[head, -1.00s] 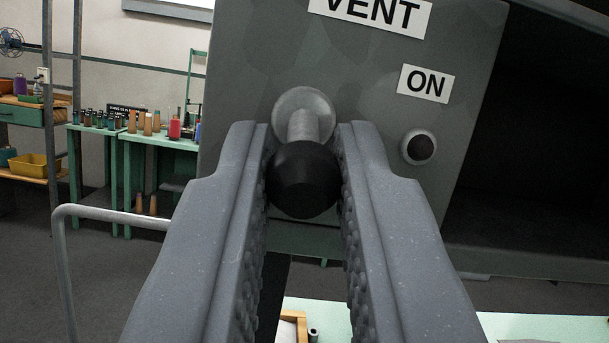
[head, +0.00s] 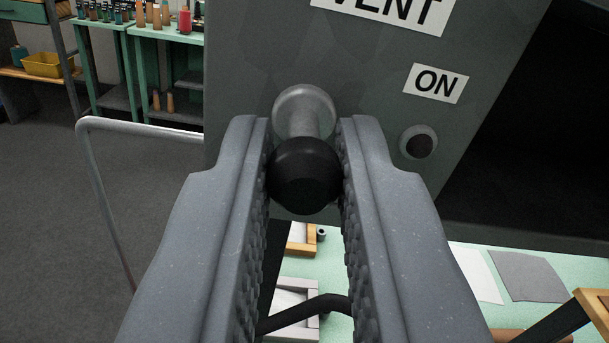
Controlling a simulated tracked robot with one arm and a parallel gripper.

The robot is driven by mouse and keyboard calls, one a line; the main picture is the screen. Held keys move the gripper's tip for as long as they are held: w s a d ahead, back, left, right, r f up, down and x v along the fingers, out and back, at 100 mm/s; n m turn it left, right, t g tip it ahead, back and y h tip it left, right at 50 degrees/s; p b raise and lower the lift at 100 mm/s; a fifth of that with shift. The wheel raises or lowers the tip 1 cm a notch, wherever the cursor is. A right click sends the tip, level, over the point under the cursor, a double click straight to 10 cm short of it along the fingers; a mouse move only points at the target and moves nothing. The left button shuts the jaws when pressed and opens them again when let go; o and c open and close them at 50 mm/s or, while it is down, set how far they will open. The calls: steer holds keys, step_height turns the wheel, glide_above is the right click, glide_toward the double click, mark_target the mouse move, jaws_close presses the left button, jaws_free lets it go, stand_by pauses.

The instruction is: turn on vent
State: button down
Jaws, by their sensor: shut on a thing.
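The grey vent box (head: 250,60) carries a VENT label (head: 395,8) at the top and an ON label (head: 436,83) at the right. Under the ON label is a round dark lamp (head: 419,143) in a pale ring; it looks unlit. A lever with a metal collar (head: 303,108) and a black knob (head: 305,176) sticks out of the box toward me. My gripper (head: 305,170) is shut on the black knob, one ridged finger on each side of it.
Below the box is a pale green table (head: 430,262) with wooden frames (head: 302,239), a white sheet (head: 478,272) and a grey sheet (head: 528,277). A metal rail (head: 145,128) stands at the left. Green shelves with spools (head: 165,60) are at the back left.

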steer(key=shift+r+g+p, duration=0.8)
steer(key=shift+r+p, duration=0.1)
steer(key=shift+p, duration=2.3)
steer(key=shift+w+f+g+h+p, duration=0.15)
steer(key=shift+g+h+p, duration=0.25)
steer(key=shift+g+p, duration=0.9)
steer(key=shift+t, duration=0.3)
steer(key=c, duration=1.4)
jaws_free()
steer(key=shift+c, duration=0.2)
steer(key=shift+s, duration=0.35)
steer(key=b+v, duration=0.5)
steer(key=v, duration=0.8)
